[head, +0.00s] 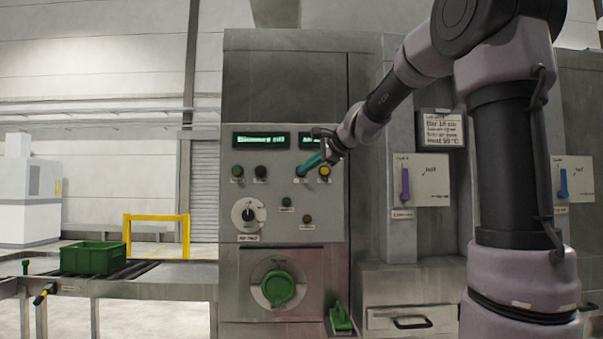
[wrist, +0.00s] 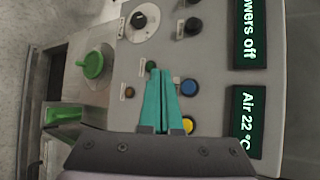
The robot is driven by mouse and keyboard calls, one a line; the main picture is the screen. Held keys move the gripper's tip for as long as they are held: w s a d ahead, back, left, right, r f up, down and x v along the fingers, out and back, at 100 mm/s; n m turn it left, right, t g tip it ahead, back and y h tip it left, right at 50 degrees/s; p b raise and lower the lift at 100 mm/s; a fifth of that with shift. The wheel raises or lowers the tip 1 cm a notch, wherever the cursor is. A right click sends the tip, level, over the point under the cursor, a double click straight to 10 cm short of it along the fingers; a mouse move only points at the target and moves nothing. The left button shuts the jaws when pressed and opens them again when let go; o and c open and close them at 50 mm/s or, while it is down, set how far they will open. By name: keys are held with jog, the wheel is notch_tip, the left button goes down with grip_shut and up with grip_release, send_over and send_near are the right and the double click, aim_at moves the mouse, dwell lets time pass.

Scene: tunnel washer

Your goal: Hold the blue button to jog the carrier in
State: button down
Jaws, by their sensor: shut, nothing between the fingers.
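The blue button (wrist: 189,88) is on the grey control panel (head: 290,225) and shows clearly in the wrist view, beside the yellow button (wrist: 188,125). In the head view my gripper's fingers overlap its place in the upper button row. My gripper (head: 301,171) has teal fingers that are shut and empty. In the wrist view the fingertips (wrist: 159,70) lie just left of the blue button, near a small green button (wrist: 150,66). I cannot tell whether they touch the panel. A carrier is not clearly identifiable.
Two green-lit displays, one reading "Air 22 °C" (wrist: 251,120), sit above the buttons. A selector dial (head: 248,215) and a green knob (head: 278,288) are lower on the panel. A green crate (head: 92,258) stands on the conveyor at left. A purple lever (head: 405,184) is at right.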

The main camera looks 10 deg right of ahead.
jog(key=w+d, duration=0.1)
jog(key=w, duration=0.7)
jog(key=shift+w+d, duration=0.15)
jog(key=shift+w, duration=0.2)
jog(key=shift+w, duration=0.1)
dwell(1.8)
jog(key=shift+w, duration=0.3)
